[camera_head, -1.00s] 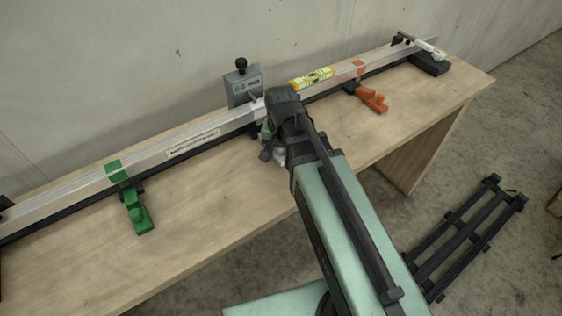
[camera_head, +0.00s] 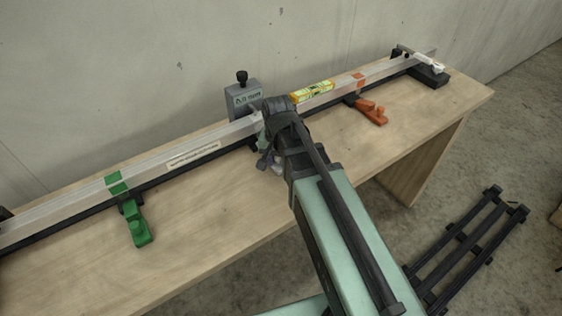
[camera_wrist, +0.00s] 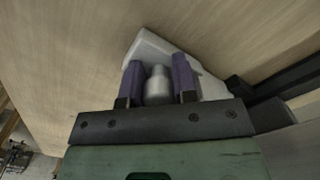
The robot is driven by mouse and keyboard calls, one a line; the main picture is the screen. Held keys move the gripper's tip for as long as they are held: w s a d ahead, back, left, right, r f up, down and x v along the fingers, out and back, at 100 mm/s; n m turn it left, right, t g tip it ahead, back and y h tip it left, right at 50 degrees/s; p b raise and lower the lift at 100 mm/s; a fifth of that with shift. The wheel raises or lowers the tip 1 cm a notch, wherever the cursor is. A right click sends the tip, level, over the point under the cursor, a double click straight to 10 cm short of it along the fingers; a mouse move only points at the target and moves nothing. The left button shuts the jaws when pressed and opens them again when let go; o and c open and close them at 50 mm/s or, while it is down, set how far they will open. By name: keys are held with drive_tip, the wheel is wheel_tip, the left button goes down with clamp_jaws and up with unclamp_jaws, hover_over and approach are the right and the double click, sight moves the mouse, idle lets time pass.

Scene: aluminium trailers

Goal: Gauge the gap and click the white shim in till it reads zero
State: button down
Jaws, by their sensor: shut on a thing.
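A pale white shim (camera_wrist: 150,45) with a round knob shows in the wrist view. My gripper (camera_wrist: 158,72) has its two purple-grey fingers shut on that knob, one on each side. In the head view my wrist covers most of the shim and the fingers, beside the front of the long aluminium bar (camera_head: 75,196). The grey gauge (camera_head: 243,98) with a black knob stands behind the bar, just left of my wrist. Its small display is too small to read. I cannot tell whether the shim touches the bar.
A green piece (camera_head: 136,222) and an orange piece (camera_head: 371,110) sit at the bar's front side. A yellow level (camera_head: 312,92) lies along the bar. A white-handled clamp (camera_head: 429,63) is at the right end. A black rack (camera_head: 465,250) lies on the floor.

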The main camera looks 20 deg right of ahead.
drive_tip(key=c, duration=0.9)
unclamp_jaws()
wheel_tip(320, 180, up, 11)
drive_tip(key=p, duration=1.1)
drive_tip(key=shift+s+r, duration=0.1)
drive_tip(key=shift+f, duration=0.2)
